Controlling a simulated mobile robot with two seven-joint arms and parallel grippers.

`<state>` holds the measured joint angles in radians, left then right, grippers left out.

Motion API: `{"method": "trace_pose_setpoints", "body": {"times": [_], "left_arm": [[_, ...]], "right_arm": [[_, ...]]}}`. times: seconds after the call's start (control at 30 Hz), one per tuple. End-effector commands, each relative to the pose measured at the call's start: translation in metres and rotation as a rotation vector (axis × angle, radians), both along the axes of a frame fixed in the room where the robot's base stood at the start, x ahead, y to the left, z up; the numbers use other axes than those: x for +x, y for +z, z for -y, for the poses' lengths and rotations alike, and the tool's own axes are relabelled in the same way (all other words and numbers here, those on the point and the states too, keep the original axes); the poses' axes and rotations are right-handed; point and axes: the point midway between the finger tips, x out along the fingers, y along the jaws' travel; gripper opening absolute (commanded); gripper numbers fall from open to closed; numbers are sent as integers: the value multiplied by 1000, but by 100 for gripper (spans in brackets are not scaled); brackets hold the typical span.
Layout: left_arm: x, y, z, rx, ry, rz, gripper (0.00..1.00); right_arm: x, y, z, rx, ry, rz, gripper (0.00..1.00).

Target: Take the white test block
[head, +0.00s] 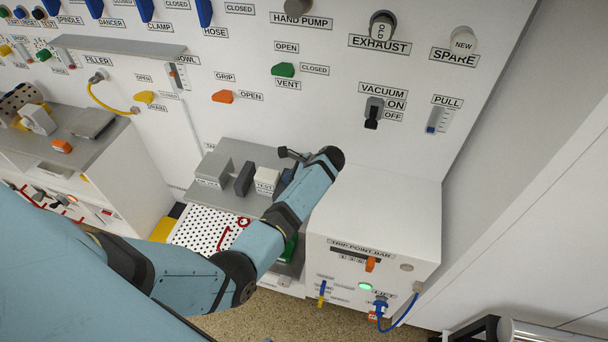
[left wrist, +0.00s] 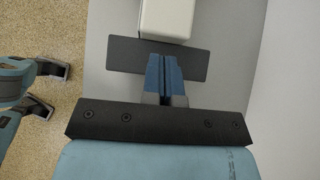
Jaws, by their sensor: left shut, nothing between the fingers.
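The white test block (head: 266,181), with "TEST" on its face, stands on the grey shelf among other blocks. My left arm reaches across to its right side, and the arm's end hides much of the left gripper in the head view. In the left wrist view, the left gripper's blue fingers (left wrist: 164,76) are shut and empty. A white block (left wrist: 167,18), apparently the test block, lies just beyond the fingertips, with a dark flat plate (left wrist: 120,55) showing between them. I cannot tell whether the fingers touch anything. My right gripper cannot be made out.
A dark block (head: 245,178) and a grey block (head: 213,170) stand left of the test block. A perforated white plate (head: 205,230) lies in front. A white cabinet (head: 400,222) stands close on the right. The panel wall (head: 330,100) with switches rises behind.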

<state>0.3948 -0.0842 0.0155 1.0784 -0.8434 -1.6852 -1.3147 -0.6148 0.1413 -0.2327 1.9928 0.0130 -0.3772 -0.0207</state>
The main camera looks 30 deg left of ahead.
Motion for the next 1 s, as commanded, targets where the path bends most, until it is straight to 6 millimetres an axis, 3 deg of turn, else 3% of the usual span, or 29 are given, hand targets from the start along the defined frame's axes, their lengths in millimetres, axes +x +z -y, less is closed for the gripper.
{"method": "trace_pose_setpoints", "body": {"times": [0.2, 0.57, 0.83, 1.0], "left_arm": [[-4, 1, -15, -1, 0, -1, 0], [-4, 1, -17, -1, -1, 0, 0], [-9, 5, -35, 0, 0, -3, 0], [-10, 0, -39, -2, -1, 0, 0]], "right_arm": [[0, 4, -2, 3, 3, 0, 0], [0, 5, -3, 4, 2, 0, 0], [1, 29, 0, 0, -2, 2, 0], [2, 32, 2, 0, -7, 9, 0]]}}
